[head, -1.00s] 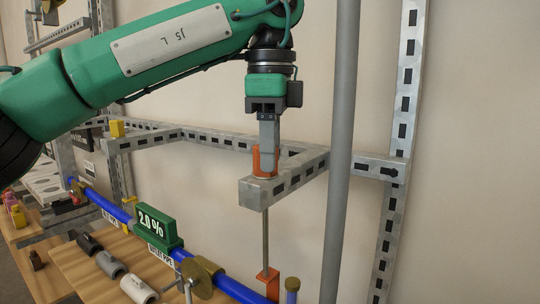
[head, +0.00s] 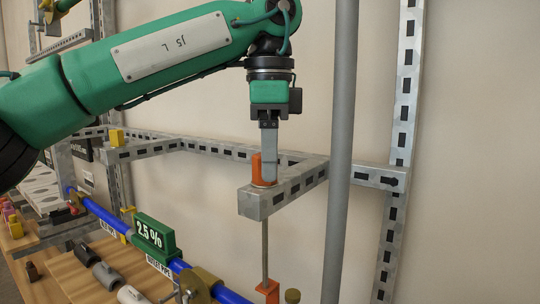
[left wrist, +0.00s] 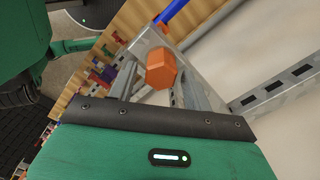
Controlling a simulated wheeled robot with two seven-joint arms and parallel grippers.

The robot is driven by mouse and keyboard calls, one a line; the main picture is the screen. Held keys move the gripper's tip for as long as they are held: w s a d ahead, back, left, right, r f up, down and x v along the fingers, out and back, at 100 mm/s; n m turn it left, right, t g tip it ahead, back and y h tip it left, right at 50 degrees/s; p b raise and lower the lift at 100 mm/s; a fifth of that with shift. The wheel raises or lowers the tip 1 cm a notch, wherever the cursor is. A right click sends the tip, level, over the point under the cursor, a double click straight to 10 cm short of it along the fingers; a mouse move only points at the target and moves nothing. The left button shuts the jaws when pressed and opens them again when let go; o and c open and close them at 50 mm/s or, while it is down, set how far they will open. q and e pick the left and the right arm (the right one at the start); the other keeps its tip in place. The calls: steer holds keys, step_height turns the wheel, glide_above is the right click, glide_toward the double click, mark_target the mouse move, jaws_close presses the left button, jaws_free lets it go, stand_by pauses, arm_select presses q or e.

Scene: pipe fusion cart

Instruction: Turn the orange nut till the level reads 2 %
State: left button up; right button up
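The orange nut (head: 257,168) stands upright at the end of a slotted steel bracket, above a thin vertical rod; in the left wrist view (left wrist: 161,70) its six-sided shape shows. My left gripper (head: 269,160) points straight down at it, with a grey finger overlapping its right side in the head view. The fingers appear closed around the nut, though the contact faces are hidden. The green level display (head: 154,234) reads 2.5 % and sits on the blue pipe (head: 105,215). My right gripper is not in view.
A grey vertical pole (head: 340,150) stands just right of the bracket arm (head: 285,190). A slotted upright (head: 402,120) is farther right against the plain wall. Grey and dark pipe pieces (head: 107,276) lie on the wooden table (head: 62,275) below.

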arm_select(q)
steer(key=shift+r, duration=0.45)
step_height(320, 180, up, 5)
steer(key=shift+f+p, duration=0.1)
steer(key=shift+p, duration=0.4)
step_height(320, 180, up, 6)
steer(key=p, duration=0.2)
steer(key=shift+p, duration=0.3)
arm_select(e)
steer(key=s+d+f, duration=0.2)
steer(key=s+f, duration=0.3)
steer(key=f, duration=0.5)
